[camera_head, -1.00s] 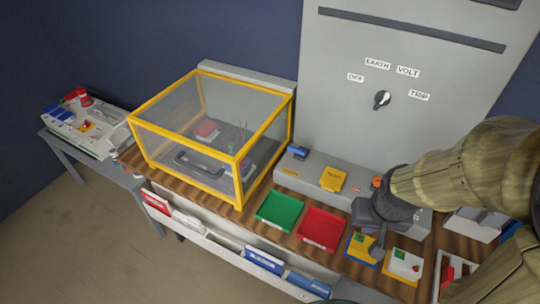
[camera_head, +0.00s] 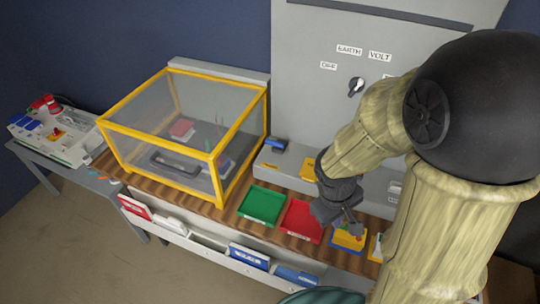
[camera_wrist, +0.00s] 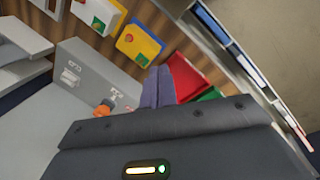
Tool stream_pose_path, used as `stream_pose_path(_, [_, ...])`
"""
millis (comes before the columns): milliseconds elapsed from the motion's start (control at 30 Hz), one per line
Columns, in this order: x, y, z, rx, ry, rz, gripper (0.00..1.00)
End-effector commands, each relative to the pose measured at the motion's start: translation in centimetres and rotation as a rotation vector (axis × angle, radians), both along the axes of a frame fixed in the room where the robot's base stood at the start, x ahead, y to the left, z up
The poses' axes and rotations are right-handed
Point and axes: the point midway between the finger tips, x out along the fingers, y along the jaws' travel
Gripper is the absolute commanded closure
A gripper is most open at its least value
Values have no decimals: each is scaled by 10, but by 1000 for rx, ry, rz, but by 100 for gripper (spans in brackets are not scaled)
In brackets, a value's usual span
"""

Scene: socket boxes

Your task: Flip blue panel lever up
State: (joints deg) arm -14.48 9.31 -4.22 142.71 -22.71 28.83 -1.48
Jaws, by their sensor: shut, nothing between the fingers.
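A blue lever-like part (camera_head: 277,145) sits on the left end of the long grey panel box at the back of the bench. A yellow box on a blue base (camera_head: 347,240) stands at the bench front, partly hidden by my gripper; it also shows in the wrist view (camera_wrist: 138,43). I cannot tell which of these is the task's blue panel. My gripper (camera_head: 352,228) is shut and empty, pointing down by the yellow box, right of the red tray. Its fingers also show in the wrist view (camera_wrist: 158,87). Contact cannot be told.
A green tray (camera_head: 262,205) and a red tray (camera_head: 302,220) lie left of my gripper. A yellow-framed clear case (camera_head: 213,160) stands further left. A grey cabinet with a dial (camera_head: 356,86) rises behind. My arm hides the bench's right side.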

Motion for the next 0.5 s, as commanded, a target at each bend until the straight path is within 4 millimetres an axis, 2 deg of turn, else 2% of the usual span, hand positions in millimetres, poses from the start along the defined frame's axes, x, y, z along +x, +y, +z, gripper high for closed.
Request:
stream_pose_path(33, [3, 4, -14, -67, 43, 121, 100])
stream_pose_path(100, [9, 5, -23, -169, 93, 285, 100])
stream_pose_path(167, [17, 7, -30, -262, 132, 422, 100])
stream_pose_path(333, [50, 22, -44, -552, 199, 809, 100])
stream_pose_path(433, [75, 43, -48, -738, 213, 1031, 100])
stream_pose_path(500, [93, 64, -50, -875, 207, 1182, 100])
